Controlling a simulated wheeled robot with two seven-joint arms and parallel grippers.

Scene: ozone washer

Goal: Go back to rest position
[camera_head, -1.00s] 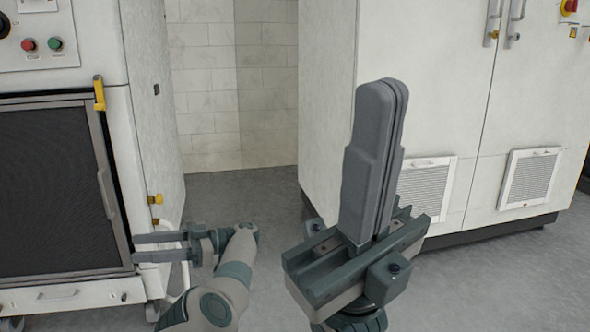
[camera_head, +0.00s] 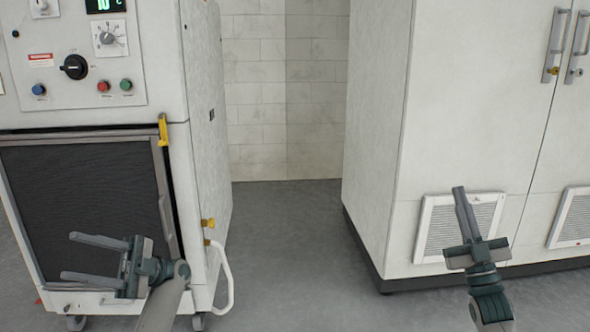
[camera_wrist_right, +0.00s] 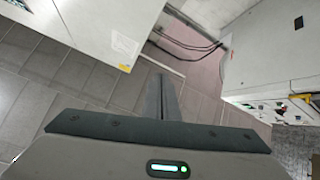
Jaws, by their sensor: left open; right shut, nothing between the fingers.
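My left gripper (camera_head: 92,259) is in the lower left of the head view. Its two fingers are spread apart and point left, in front of the washer's dark door, with nothing between them. My right gripper (camera_head: 460,192) is at the lower right of the head view. Its fingers are together and point up, in front of the white cabinet's vent. In the right wrist view its closed fingers (camera_wrist_right: 161,98) show at the middle, with nothing held.
The washer (camera_head: 207,120) with knobs, buttons and a dark mesh door (camera_head: 85,200) stands at left. A white cabinet (camera_head: 470,100) with vents stands at right. Between them is open grey floor (camera_head: 290,240) and a tiled wall (camera_head: 285,90). A white pipe (camera_head: 226,280) is at the washer's side.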

